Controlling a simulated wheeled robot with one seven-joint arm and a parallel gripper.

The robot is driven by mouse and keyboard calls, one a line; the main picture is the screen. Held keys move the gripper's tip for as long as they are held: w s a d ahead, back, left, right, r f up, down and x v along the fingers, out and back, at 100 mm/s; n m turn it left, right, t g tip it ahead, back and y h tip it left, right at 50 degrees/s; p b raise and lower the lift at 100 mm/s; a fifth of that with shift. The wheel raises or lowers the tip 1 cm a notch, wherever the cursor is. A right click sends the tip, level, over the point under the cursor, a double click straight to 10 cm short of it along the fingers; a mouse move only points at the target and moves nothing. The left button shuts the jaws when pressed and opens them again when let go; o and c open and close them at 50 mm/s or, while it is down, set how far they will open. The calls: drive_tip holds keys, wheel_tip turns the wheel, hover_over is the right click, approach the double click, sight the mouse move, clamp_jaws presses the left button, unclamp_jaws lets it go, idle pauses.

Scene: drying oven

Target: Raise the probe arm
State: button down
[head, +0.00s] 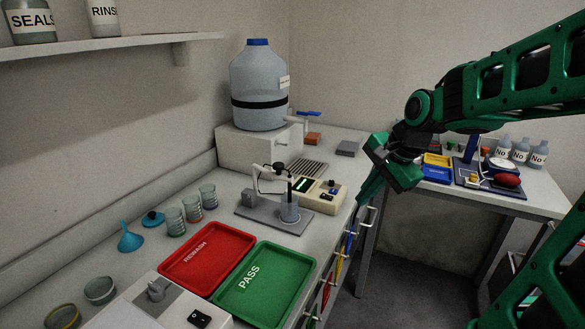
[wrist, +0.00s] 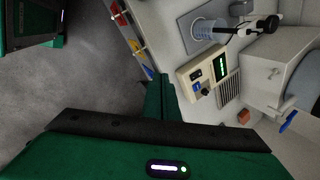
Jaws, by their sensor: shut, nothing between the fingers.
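The probe arm (head: 268,172) is a white jointed arm with black joints on a grey stand plate (head: 262,212). Its dark probe (head: 290,192) hangs down into a small beaker (head: 290,213) of bluish liquid. In the wrist view the probe arm (wrist: 243,30) and beaker (wrist: 202,34) are at the upper right. A beige meter (head: 318,193) with a lit green display stands beside the stand. My green gripper (head: 364,196) is shut and empty, past the bench's right edge, to the right of the meter and apart from the probe arm. Its fingers also show in the wrist view (wrist: 159,92).
A red REWASH tray (head: 165,262) and green PASS tray (head: 313,262) lie in front of the stand. Several beakers (head: 192,208) stand left. A large water carboy (head: 258,85) is behind. A side table (head: 540,195) holds bottles. Bench space around the stand is narrow.

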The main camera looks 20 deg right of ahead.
drive_tip(key=w+a+r+m+t+y, duration=0.1)
drive_tip(key=w+a+r+m+y, duration=0.15)
drive_tip(key=w, duration=0.35)
drive_tip(key=w+a+r+m+t+y, duration=0.1)
drive_tip(key=w+a+r+m, duration=0.1)
drive_tip(key=w+a+m, duration=0.3)
drive_tip(key=w+a+f, duration=0.3)
drive_tip(key=w+a, duration=0.2)
drive_tip(key=w, duration=0.1)
drive_tip(key=shift+w+f+n+t, duration=0.25)
drive_tip(key=shift+f+n+t, duration=0.05)
drive_tip(key=shift+f+n, duration=0.05)
